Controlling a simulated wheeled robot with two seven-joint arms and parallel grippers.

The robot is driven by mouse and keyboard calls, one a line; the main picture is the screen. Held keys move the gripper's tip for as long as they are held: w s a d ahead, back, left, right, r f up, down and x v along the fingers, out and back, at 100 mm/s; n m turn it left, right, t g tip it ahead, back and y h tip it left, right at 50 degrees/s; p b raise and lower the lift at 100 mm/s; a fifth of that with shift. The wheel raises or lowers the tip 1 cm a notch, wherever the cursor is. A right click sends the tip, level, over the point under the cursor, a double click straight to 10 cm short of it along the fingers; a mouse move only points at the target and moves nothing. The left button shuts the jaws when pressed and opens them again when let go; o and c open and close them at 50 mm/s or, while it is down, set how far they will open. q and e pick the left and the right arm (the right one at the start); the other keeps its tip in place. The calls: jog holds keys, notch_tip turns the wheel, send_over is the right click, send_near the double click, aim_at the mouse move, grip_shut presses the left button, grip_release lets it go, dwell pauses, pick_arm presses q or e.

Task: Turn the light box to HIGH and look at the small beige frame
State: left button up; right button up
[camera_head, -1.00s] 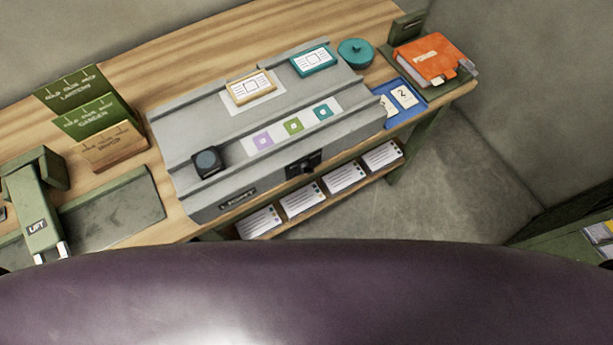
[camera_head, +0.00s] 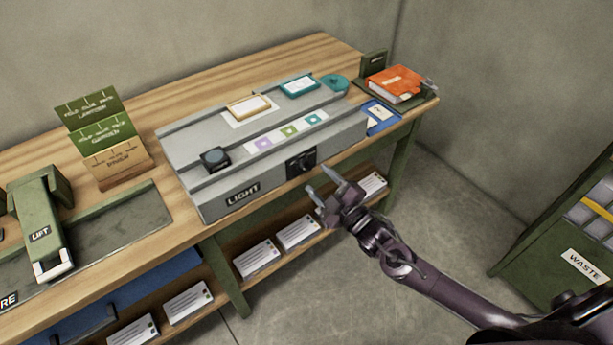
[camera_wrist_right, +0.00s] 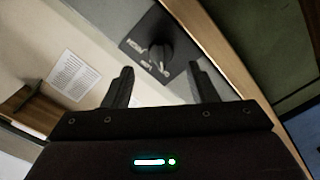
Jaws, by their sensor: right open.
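The grey light box (camera_head: 192,190), marked LIGHT, lies on the bench. Its black knob (camera_head: 302,162) sits on a dark plate on the front face. In the right wrist view the knob (camera_wrist_right: 160,56) appears between my fingertips, with small lettering beside it; I cannot tell its setting for sure. A small beige-tan frame (camera_head: 237,109) around a white card lies on top of the box. My right gripper (camera_head: 320,182) is open and empty, in front of and slightly below the knob, apart from it. My left gripper is not in view.
An orange book (camera_head: 397,80) lies to the right. White cards (camera_head: 257,257) lie on the shelf below. A green WASTE bin (camera_head: 560,250) stands right.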

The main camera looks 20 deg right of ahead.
aim_at(307, 169)
jog(key=x, duration=0.4)
jog(key=shift+w+a, duration=0.1)
jog(key=shift+a, duration=0.05)
jog(key=shift+w, duration=0.2)
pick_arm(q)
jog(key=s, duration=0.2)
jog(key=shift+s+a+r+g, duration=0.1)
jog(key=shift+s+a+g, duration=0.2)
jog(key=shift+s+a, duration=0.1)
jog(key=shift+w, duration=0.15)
pick_arm(e)
jog(key=c, duration=0.9)
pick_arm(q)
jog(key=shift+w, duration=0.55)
pick_arm(e)
jog(key=shift+c, duration=0.2)
